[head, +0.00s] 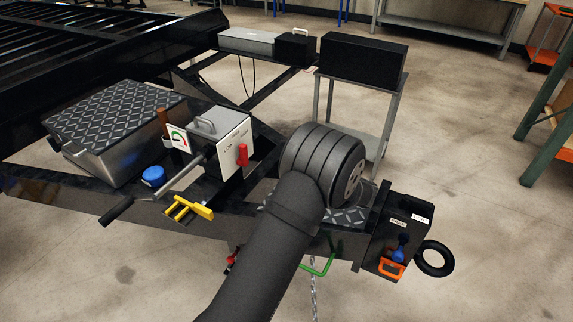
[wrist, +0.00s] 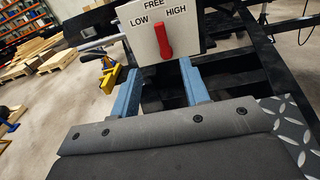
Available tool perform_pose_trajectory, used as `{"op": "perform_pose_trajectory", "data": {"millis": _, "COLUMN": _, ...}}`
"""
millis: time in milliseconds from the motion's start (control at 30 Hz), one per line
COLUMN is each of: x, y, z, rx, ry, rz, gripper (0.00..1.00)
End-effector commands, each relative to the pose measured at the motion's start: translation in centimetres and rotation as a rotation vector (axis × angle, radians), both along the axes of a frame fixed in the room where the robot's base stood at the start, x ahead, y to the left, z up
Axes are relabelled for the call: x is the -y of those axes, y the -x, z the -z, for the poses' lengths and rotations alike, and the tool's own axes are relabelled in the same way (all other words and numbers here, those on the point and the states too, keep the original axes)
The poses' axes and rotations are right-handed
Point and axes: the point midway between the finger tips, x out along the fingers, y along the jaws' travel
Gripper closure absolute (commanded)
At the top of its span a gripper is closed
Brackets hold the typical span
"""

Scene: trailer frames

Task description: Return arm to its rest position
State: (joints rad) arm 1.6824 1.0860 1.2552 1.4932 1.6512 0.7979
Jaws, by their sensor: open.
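My gripper (wrist: 160,68) shows in the wrist view as two blue fingers spread apart, with nothing between them. A white selector box (wrist: 160,30) marked LOW, FREE and HIGH stands beyond the fingertips. Its red lever (wrist: 164,40) stands roughly upright below the word FREE, and the fingers look apart from it. In the head view the same box (head: 229,135) and red lever (head: 242,155) sit on the trailer frame. My dark arm reaches up from the bottom of the head view; my gripper cannot be made out there.
A grey tread-plate case (head: 118,125), a blue cap (head: 153,176) and a yellow handle (head: 189,208) lie left of the box. A black box with an orange handle (head: 391,268) and a black ring (head: 435,258) stand right. Open floor (head: 490,180) lies beyond.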

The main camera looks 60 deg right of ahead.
Motion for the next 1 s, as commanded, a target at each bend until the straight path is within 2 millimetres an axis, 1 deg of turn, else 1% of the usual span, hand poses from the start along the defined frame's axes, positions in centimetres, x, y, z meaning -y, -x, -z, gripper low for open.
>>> {"op": "perform_pose_trajectory", "data": {"millis": 300, "x": 0.0, "y": 0.0, "z": 0.0, "rx": 0.000, "ry": 0.000, "rz": 0.000, "gripper": 0.58}}
{"op": "perform_pose_trajectory", "data": {"millis": 467, "x": 0.0, "y": -0.9, "z": 0.0, "rx": 0.000, "ry": 0.000, "rz": -0.002, "gripper": 0.58}}
{"op": "perform_pose_trajectory", "data": {"millis": 567, "x": 0.0, "y": -2.4, "z": 0.0, "rx": -0.001, "ry": 0.000, "rz": -0.003, "gripper": 0.58}}
{"op": "perform_pose_trajectory", "data": {"millis": 1000, "x": 0.0, "y": -11.1, "z": 0.0, "rx": -0.001, "ry": 0.001, "rz": -0.003, "gripper": 0.58}}
